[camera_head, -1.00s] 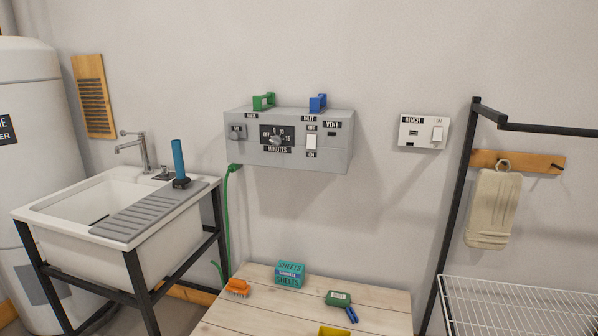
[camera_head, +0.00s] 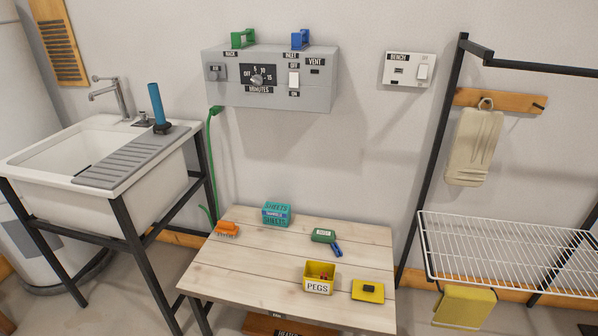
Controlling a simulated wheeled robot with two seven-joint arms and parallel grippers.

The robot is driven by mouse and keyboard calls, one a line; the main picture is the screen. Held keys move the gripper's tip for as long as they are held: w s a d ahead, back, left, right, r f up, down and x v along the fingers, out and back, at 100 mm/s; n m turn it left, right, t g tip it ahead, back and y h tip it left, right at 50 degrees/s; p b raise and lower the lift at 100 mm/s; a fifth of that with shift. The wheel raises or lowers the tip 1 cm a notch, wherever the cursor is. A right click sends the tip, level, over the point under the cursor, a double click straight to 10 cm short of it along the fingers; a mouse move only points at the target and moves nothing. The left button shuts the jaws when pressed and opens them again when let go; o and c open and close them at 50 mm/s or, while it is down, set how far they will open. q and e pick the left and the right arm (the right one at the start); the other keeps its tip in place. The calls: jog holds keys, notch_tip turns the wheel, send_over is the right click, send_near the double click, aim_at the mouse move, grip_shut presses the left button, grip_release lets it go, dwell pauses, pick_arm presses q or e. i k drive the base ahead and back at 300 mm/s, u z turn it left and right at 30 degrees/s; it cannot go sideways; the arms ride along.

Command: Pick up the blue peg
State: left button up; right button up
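A small blue piece that looks like the blue peg (camera_head: 337,249) lies on the wooden bench top (camera_head: 235,270), just right of and in front of a green labelled box (camera_head: 323,236). A yellow box marked PEGS (camera_head: 318,287) stands nearer on the bench, with something small and red inside. Neither of my grippers is in view.
On the bench are a teal SHEETS box (camera_head: 276,214), an orange brush-like item (camera_head: 227,230) and a yellow pad with a dark piece (camera_head: 368,291). A sink (camera_head: 60,150) stands left, a wire rack (camera_head: 500,250) right. The bench's left middle is clear.

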aim_at(338, 250)
jog(key=z, duration=0.5)
jog(key=k, duration=0.6)
jog(key=z, duration=1)
jog(key=i, duration=1.15)
jog(key=u, duration=0.85)
